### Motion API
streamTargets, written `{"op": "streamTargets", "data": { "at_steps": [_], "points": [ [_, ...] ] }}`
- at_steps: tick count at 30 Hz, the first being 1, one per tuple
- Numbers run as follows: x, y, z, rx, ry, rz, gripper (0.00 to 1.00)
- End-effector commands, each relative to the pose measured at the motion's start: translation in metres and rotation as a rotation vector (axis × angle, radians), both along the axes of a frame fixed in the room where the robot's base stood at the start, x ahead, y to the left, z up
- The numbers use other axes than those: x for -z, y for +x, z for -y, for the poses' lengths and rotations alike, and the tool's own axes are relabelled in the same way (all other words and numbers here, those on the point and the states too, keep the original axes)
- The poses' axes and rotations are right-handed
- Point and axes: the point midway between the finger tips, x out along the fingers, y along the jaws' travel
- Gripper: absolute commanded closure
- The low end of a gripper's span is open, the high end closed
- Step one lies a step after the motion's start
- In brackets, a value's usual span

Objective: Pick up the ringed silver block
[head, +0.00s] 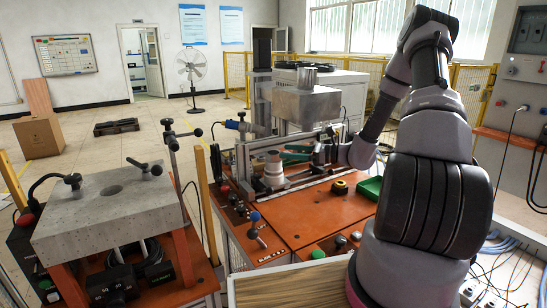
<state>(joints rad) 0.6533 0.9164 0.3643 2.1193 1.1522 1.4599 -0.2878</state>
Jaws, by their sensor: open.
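My arm reaches from the right side over the orange workbench. My gripper (326,152) is small in view at the arm's end, low over the back of the bench, open. Its fingertips are hard to make out against the dark parts there. A silver ringed cylinder (307,77) stands upright on a large grey block (306,103) of the machine, above and apart from my gripper. I cannot tell for certain whether this is the ringed silver block. A pale stepped piece (274,172) with an orange band stands on the bench left of my gripper.
The orange workbench (322,210) holds a yellow-and-black tape measure (339,187), a green tray (369,189) and push buttons. A stone-topped machine (110,205) with levers stands at the left. The bench's front middle is clear.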

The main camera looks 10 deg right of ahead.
Motion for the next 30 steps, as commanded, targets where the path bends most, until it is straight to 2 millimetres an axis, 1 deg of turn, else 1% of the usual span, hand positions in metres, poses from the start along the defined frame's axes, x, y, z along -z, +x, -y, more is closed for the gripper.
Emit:
{"op": "streamTargets", "data": {
  "at_steps": [1, 3, 7, 10, 16, 17, 18, 20, 21, 23, 30],
  "points": [
    [0.0, 0.003, -0.009, -0.006, 0.002, 0.001, 0.17],
    [0.0, 0.008, -0.019, -0.005, 0.001, 0.001, 0.17],
    [0.001, 0.015, -0.034, -0.004, 0.0, 0.001, 0.17],
    [0.002, 0.018, -0.04, -0.003, 0.0, 0.0, 0.17],
    [0.002, 0.019, -0.04, -0.003, 0.0, 0.0, 0.17],
    [0.002, 0.019, -0.04, -0.003, 0.0, 0.0, 0.21],
    [0.002, 0.019, -0.04, -0.003, 0.0, 0.0, 0.36],
    [0.002, 0.019, -0.04, -0.002, 0.0, 0.0, 0.59],
    [0.002, 0.019, -0.04, -0.002, 0.0, 0.0, 0.74],
    [0.001, 0.019, -0.04, -0.002, 0.0, 0.0, 0.97],
    [0.0, 0.018, -0.04, -0.002, 0.0, 0.001, 0.98]
  ]
}}
